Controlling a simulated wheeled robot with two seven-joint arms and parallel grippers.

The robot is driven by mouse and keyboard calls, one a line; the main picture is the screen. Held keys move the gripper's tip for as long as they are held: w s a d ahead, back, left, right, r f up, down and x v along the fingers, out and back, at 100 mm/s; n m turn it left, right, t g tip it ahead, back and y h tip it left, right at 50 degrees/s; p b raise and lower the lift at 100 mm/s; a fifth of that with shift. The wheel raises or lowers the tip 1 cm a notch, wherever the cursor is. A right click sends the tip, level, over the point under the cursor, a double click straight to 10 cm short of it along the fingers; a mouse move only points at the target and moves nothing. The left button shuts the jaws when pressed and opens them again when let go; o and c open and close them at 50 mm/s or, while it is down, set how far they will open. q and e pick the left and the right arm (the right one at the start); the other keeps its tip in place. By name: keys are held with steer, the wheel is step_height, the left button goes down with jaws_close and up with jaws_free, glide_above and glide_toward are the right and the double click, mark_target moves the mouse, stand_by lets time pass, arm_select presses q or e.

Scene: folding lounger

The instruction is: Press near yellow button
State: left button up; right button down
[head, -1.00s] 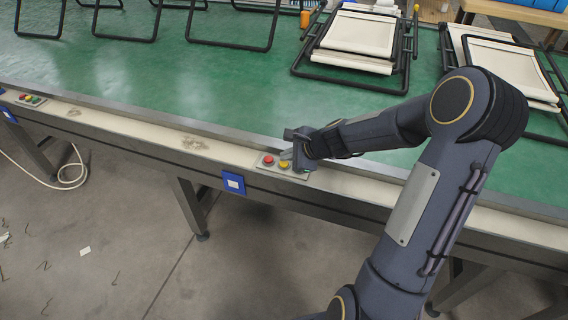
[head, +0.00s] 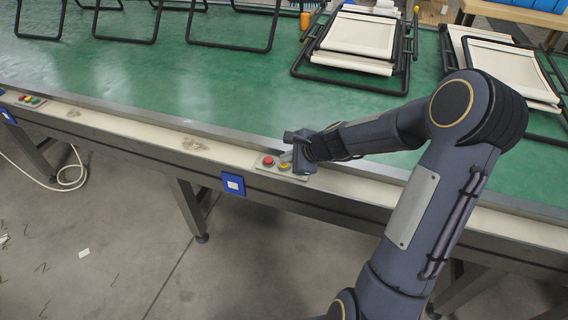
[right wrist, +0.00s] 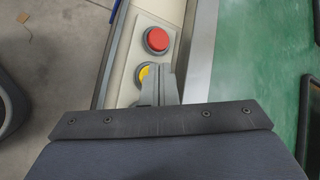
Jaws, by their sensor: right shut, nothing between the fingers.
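The near yellow button (head: 284,166) sits on a small control panel (head: 257,165) on the conveyor's front rail. It also shows in the right wrist view (right wrist: 145,75), partly covered by my gripper fingers. A red button (head: 268,161) is beside it and shows whole in the right wrist view (right wrist: 157,40). My right gripper (head: 287,156) is shut and empty, with its fingertips over or at the yellow button. I cannot tell whether they touch it. My left gripper is not in view.
A second panel with buttons (head: 30,100) is at the far left of the rail. The green conveyor (head: 200,90) carries folded lounger frames (head: 355,45) at the back. A blue plate (head: 233,183) is on the rail's front face.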

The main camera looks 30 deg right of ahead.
mark_target(287, 165)
steer(key=shift+f, duration=0.15)
stand_by(0.3)
steer(key=shift+r+p, duration=0.65)
steer(key=shift+r, duration=0.25)
step_height(287, 165, up, 5)
steer(key=p, duration=0.4)
steer(key=shift+p, duration=0.3)
